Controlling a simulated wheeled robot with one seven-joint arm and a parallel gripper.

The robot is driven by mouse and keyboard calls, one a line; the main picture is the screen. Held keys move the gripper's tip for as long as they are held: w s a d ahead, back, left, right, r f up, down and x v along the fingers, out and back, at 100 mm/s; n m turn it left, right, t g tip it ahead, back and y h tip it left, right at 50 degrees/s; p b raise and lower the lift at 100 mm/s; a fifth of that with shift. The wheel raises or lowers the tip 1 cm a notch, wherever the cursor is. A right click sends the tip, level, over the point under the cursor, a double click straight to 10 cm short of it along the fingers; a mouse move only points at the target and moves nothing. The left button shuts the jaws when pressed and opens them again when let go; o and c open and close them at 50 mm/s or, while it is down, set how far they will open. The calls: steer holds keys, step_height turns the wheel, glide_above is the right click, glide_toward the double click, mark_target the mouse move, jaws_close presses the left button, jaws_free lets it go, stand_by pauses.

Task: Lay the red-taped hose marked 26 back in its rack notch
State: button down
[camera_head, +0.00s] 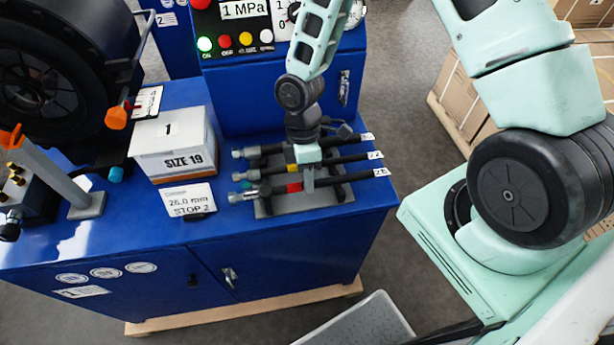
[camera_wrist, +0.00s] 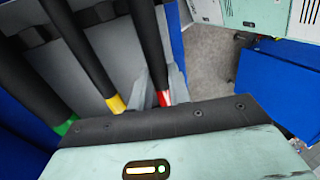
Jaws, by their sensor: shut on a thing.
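The red-taped hose (camera_head: 340,180), with a tag that reads 26, lies lengthwise over the front of the grey rack (camera_head: 262,210). My gripper (camera_head: 307,182) is shut on this hose just right of its red tape (camera_head: 294,187). In the wrist view the hose (camera_wrist: 147,40) runs down to the jaws, with its red tape (camera_wrist: 164,98) at their edge. The yellow-taped hose (camera_head: 345,159) and the green-taped hose (camera_head: 345,140) lie behind it in the rack. I cannot tell whether the held hose touches its notch.
A white box (camera_head: 172,147) marked SIZE 19 and a sign (camera_head: 188,200) reading 26.0 mm STOP 2 stand left of the rack. The blue machine's control panel (camera_head: 240,25) rises behind. A grey bin (camera_head: 360,322) is on the floor in front.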

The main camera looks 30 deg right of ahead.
steer(key=shift+f+b, duration=0.3)
steer(key=shift+f, duration=0.25)
steer(key=c, duration=1.2)
jaws_free()
steer(key=shift+c, duration=0.2)
steer(key=shift+r, duration=0.1)
steer(key=shift+r+p, duration=2.7)
steer(key=shift+r, duration=0.3)
steer(key=s+a+r+m+t+b, duration=0.2)
steer(key=s+a+r+m+b, duration=0.1)
steer(key=s+r+b, duration=0.2)
steer(key=s+a+r+m+t+b, duration=0.1)
steer(key=s+a+r+m+b, duration=0.2)
steer(key=s+r, duration=0.5)
steer(key=shift+s+a+r+m+t+h+b, duration=0.4)
steer(key=shift+a+b, duration=0.3)
steer(key=shift+b, duration=0.5)
